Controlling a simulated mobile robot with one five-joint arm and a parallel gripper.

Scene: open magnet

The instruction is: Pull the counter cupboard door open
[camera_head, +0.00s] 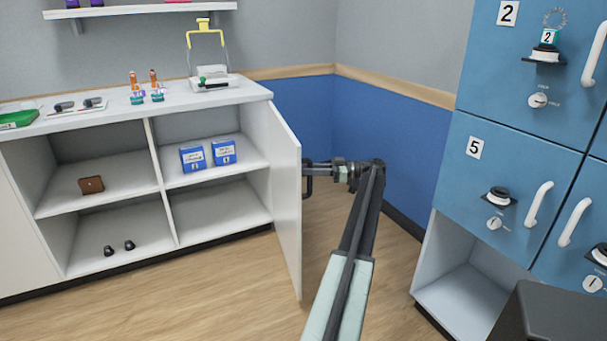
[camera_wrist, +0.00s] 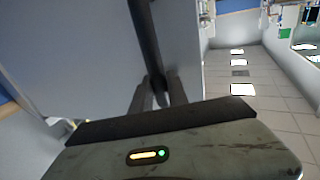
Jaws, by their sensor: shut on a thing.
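The white counter cupboard door (camera_head: 284,190) stands swung wide open at the right end of the counter. Its edge faces out into the room, and the shelves behind it are exposed. A dark bar handle (camera_head: 307,186) is on the door's right-hand face. My gripper (camera_head: 310,165) reaches it from the right and is shut on the handle. In the wrist view, the two dark fingers of my gripper (camera_wrist: 157,92) close around the handle bar (camera_wrist: 145,35), with the door panel (camera_wrist: 85,60) behind. The exact finger contact is partly hidden.
The white counter (camera_head: 190,108) holds bottles and a scale-like device; blue boxes (camera_head: 209,155) and a brown wallet (camera_head: 91,185) sit on shelves. Blue lockers (camera_head: 500,160) stand to the right. Wooden floor (camera_head: 190,290) is clear before the cupboard.

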